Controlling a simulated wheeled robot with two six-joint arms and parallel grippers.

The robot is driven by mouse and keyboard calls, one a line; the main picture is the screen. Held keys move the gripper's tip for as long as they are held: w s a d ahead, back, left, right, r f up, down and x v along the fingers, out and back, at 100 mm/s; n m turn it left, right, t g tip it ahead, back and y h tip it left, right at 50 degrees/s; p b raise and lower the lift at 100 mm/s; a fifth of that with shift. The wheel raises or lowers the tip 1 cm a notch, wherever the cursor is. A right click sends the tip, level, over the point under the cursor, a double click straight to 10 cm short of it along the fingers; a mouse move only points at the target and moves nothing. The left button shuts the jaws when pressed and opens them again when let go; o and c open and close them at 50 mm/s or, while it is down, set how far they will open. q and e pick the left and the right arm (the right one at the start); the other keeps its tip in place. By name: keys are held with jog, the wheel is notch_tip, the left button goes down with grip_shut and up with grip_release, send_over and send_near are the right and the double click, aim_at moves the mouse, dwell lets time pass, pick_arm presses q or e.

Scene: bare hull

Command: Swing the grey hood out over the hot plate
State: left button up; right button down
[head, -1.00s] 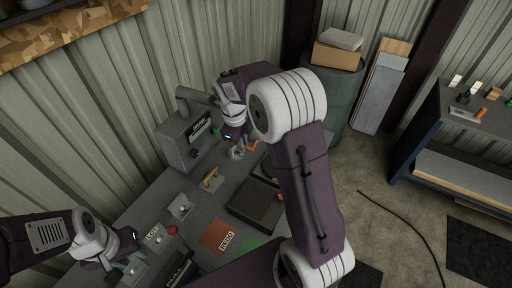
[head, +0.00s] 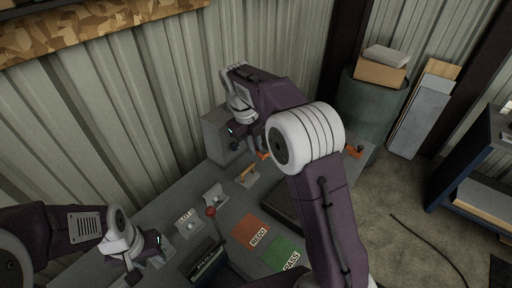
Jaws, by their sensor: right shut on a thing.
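My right gripper (head: 246,140) is at the back of the bench, in front of a grey box (head: 214,132) by the wall. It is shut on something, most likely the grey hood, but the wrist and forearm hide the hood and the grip. A dark flat plate (head: 281,205), probably the hot plate, lies on the bench, its right side hidden by my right arm. The gripper is behind and left of this plate. My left gripper (head: 146,262) is low at the bench's left end; its finger opening is unclear.
An orange lever (head: 247,174), a red knob (head: 211,211), a red REDO pad (head: 251,231) and a green PASS pad (head: 285,253) are on the bench. Another orange handle (head: 354,150) is at its far right. A drum (head: 370,110) stands behind.

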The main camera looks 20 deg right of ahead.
jog(key=c, duration=1.5)
grip_release()
jog(key=shift+w, duration=0.1)
jog(key=shift+o, duration=0.2)
notch_tip(320, 180, up, 9)
jog(key=a, duration=0.1)
jog(key=shift+s+a+p, duration=0.3)
jog(key=shift+a, duration=0.05)
jog(key=shift+f, duration=0.1)
